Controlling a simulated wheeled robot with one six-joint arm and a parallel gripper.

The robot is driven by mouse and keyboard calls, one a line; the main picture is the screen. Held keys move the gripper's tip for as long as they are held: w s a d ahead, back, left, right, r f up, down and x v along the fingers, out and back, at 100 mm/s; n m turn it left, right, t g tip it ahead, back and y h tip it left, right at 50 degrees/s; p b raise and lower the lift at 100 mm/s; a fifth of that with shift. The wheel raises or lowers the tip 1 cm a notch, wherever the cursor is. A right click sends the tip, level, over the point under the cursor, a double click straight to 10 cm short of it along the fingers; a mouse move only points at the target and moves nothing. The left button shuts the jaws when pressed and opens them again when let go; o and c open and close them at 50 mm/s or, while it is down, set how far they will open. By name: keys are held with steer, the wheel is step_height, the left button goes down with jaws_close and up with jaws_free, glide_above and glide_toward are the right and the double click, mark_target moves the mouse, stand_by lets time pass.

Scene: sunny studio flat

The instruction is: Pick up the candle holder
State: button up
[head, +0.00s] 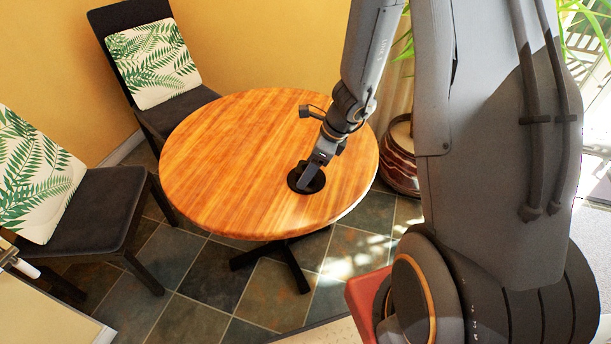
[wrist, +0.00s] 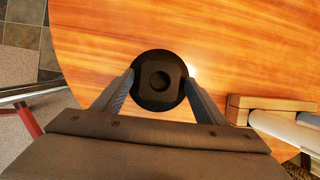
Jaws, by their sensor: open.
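The candle holder (wrist: 147,75) is a dark piece with a round base and a squarish top with a round hollow in it. It stands on the round wooden table (head: 230,160). In the head view the candle holder (head: 294,180) is near the table's front right edge, partly hidden by my gripper (head: 307,182). In the wrist view my gripper (wrist: 160,82) is open, with one finger on each side of the candle holder. I cannot tell whether the fingers touch it.
The rest of the tabletop is bare. Two dark chairs with leaf-print cushions stand at the left (head: 90,208) and back left (head: 155,62). A striped plant pot (head: 398,165) stands right of the table. In the wrist view a wooden-framed item (wrist: 270,103) lies at the right.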

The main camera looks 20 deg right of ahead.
jaws_close()
steer(key=shift+r, duration=0.1)
